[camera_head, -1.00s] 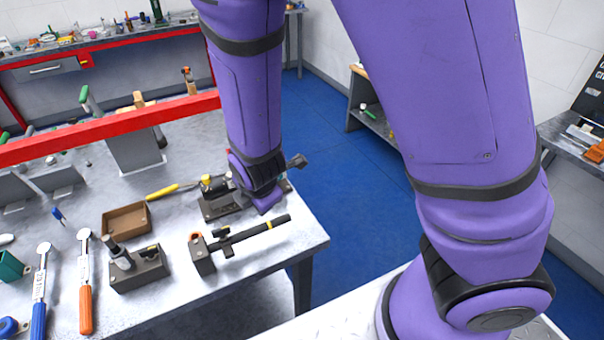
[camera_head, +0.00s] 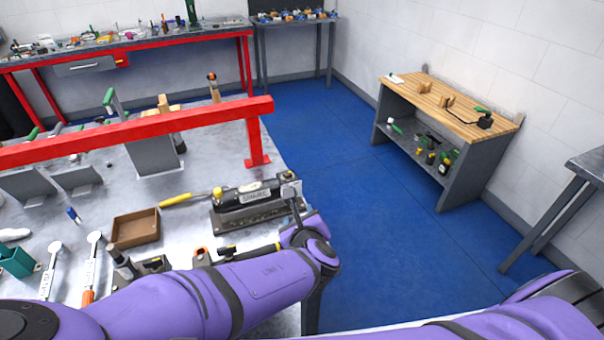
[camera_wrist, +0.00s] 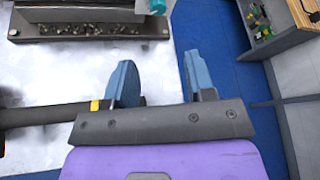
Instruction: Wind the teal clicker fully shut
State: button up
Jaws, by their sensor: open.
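A small teal part, seemingly the clicker (camera_wrist: 157,6), shows at the top edge of the wrist view, at the right end of the damper fixture and cut off by the frame. In the head view I cannot make out its teal colour. The black damper (camera_head: 243,196) lies on its dark base, with a yellow-capped piece at its left end. My gripper (camera_wrist: 160,80) is open and empty, its two blue fingers apart. In the wrist view it is below the teal part and clear of it, near the bench's right edge.
A dark bar with a yellow band (camera_wrist: 40,115) lies left of my gripper. A brown tray (camera_head: 135,228) and a yellow-handled tool (camera_head: 188,199) lie left of the damper. A red rail (camera_head: 130,134) crosses the bench behind. Blue floor is open to the right.

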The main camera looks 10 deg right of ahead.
jog(key=shift+n+t+y, duration=0.4)
jog(key=shift+n, duration=0.5)
jog(key=shift+x, duration=5.35)
jog(key=shift+a+r, duration=0.1)
jog(key=shift+r, duration=0.1)
jog(key=c, duration=0.9)
